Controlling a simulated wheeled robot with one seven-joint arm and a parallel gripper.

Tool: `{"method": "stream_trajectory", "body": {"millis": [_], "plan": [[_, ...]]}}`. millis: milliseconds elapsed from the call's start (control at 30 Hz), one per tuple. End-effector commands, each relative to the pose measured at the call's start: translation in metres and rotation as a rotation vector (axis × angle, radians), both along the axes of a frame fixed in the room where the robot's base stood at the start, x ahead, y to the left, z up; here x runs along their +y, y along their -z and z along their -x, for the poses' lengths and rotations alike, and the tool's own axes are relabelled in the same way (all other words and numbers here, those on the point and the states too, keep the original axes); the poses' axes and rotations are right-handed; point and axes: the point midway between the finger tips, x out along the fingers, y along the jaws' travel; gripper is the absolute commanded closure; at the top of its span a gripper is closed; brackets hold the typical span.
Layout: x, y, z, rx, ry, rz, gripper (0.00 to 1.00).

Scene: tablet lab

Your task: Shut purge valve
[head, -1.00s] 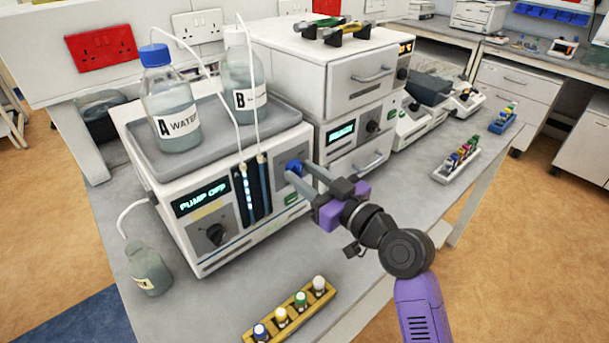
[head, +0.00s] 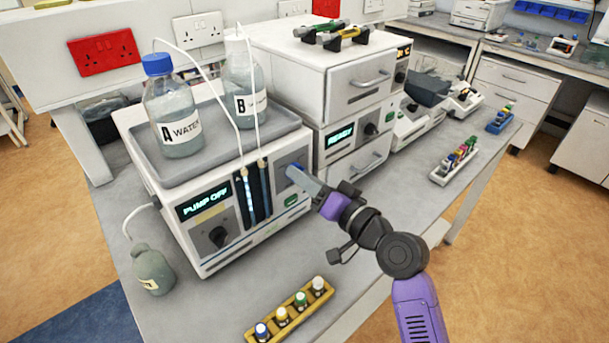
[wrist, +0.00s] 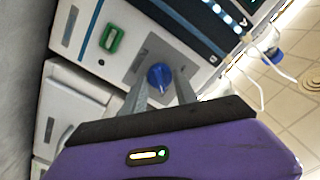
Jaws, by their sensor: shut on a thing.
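The purge valve is a blue knob (head: 294,168) on a grey plate at the right of the pump's front panel; my fingers partly cover it in the head view. In the wrist view the blue knob (wrist: 160,77) sits between my two fingers, its pointer mark aimed roughly down the picture. My gripper (head: 297,173) is shut on the knob, with its fingers reaching in from the right. The pump (head: 165,195) has a display reading PUMP OFF.
Bottle A (head: 172,110) and bottle B (head: 243,85) stand in the tray on the pump, with thin tubes running down its front. A yellow vial rack (head: 297,311) lies at the bench's front edge. A small waste bottle (head: 152,271) stands at the left.

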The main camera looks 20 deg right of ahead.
Motion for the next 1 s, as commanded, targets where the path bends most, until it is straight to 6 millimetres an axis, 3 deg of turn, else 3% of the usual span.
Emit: {"method": "stream_trajectory", "body": {"millis": [633, 667, 767, 1000], "plan": [[-0.0003, 0.0022, 0.0003, 0.020, 0.000, -0.049, 1.00], [-0.0003, 0.0022, 0.0003, 0.020, 0.000, -0.049, 0.64], [-0.0003, 0.0018, 0.0003, 0.019, 0.000, -0.050, 0.44], [-0.0002, 0.0008, 0.0001, 0.017, 0.000, -0.049, 0.44]]}}
